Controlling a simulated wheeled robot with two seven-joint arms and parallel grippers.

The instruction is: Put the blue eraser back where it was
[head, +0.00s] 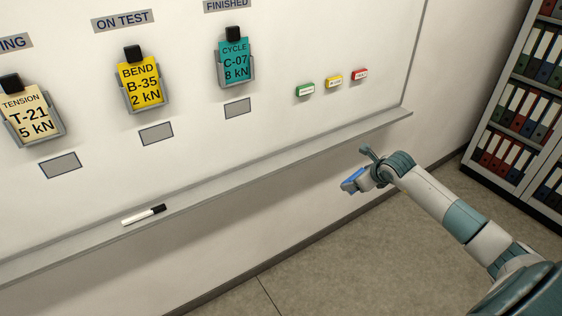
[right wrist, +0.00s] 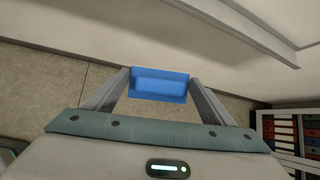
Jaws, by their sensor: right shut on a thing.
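The blue eraser (head: 351,181) is held in my right gripper (head: 360,179), in the air in front of the wall below the ledge. In the right wrist view the eraser (right wrist: 159,84) sits between the two fingertips of my right gripper (right wrist: 159,92), which are shut on it. It is clear of the ledge (head: 232,181) under the whiteboard, which also shows at the upper right in the right wrist view (right wrist: 240,35). My left gripper is not in view.
A marker (head: 143,214) lies on the ledge at the left. Card holders with a cream card (head: 30,115), a yellow card (head: 141,85) and a teal card (head: 235,60) hang on the board. A binder shelf (head: 520,110) stands far right.

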